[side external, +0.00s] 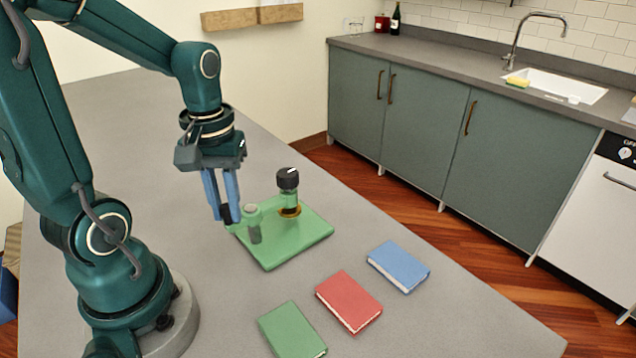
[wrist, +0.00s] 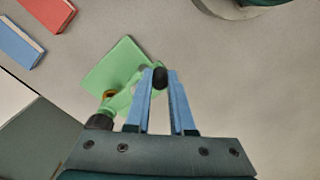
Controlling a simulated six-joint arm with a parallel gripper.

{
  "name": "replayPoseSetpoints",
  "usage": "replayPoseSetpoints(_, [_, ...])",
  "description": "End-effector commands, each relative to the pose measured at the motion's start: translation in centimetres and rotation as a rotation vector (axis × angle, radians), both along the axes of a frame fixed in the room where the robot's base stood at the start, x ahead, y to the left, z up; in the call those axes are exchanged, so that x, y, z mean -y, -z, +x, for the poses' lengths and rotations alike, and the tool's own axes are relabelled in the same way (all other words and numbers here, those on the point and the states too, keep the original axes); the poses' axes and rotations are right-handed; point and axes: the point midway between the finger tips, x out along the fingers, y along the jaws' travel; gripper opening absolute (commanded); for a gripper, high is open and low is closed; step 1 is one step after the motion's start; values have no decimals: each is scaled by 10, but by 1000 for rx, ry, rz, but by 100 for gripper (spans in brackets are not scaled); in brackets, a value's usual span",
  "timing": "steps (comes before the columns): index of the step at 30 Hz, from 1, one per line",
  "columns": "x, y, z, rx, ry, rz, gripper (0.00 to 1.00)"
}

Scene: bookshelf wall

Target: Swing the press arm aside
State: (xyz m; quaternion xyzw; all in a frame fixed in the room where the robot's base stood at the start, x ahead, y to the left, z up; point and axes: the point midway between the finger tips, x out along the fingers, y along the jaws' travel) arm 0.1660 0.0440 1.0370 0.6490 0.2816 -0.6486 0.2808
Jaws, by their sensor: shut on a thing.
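The press stands on a square green base plate (side external: 300,248) on the grey table; the plate also shows in the wrist view (wrist: 108,66). A short grey-green post (side external: 254,226) rises near its left side. A taller green part with a black cap (side external: 288,179) stands at the back of the plate, with an amber ring (side external: 289,212) low on it. My gripper (side external: 226,214) has its blue fingers closed around a black knob (wrist: 159,78) at the plate's left edge. The fingers partly hide the press arm, so its join to the knob is unclear.
A blue book (side external: 398,266), a red book (side external: 348,302) and a green book (side external: 292,331) lie flat in front of the plate. The table (side external: 440,325) is clear between them and its right edge. A counter with a sink (side external: 555,85) stands beyond a floor gap.

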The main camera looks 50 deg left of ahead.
Motion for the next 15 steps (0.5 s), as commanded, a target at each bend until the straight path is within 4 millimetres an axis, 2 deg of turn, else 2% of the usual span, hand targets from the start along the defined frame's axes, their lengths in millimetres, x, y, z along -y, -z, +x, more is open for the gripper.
replayPoseSetpoints(8, [4, 0, 0, 1, -88, -1, 0])
replayPoseSetpoints(15, [12, 0, 2, 0, -272, -1, 0])
